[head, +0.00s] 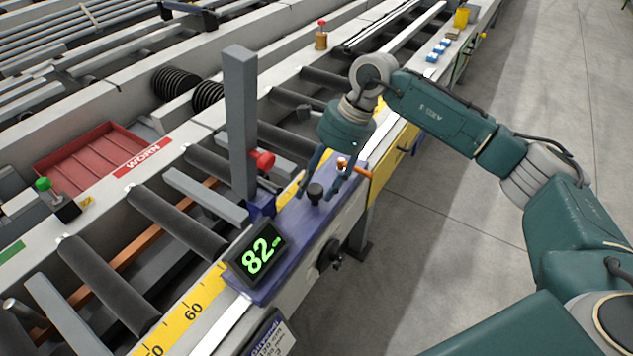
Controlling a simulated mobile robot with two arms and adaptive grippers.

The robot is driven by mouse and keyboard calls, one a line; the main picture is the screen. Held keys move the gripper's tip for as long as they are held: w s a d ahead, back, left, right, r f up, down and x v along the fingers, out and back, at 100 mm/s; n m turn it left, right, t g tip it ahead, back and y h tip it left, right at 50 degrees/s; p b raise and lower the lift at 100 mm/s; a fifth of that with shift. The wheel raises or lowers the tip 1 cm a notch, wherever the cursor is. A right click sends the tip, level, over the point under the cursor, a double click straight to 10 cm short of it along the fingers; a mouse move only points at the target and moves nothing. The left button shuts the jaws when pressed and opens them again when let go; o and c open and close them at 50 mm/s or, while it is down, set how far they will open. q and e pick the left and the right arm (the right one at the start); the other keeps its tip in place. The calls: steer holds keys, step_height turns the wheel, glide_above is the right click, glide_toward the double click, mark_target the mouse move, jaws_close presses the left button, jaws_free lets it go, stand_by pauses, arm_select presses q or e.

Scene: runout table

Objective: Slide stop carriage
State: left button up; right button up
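The stop carriage (297,240) is a blue-purple block on the rail at the table's front edge. My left gripper is not in view.
A yellow scale (188,312) runs along the rail. Dark rollers (178,222) lie behind it. Grey floor (440,220) lies right of the table.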

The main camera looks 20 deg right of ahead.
steer(key=shift+d, duration=0.1)
steer(key=shift+d+r, duration=0.15)
steer(key=shift+r, duration=0.05)
steer(key=v, duration=1.1)
steer(key=shift+r, duration=0.3)
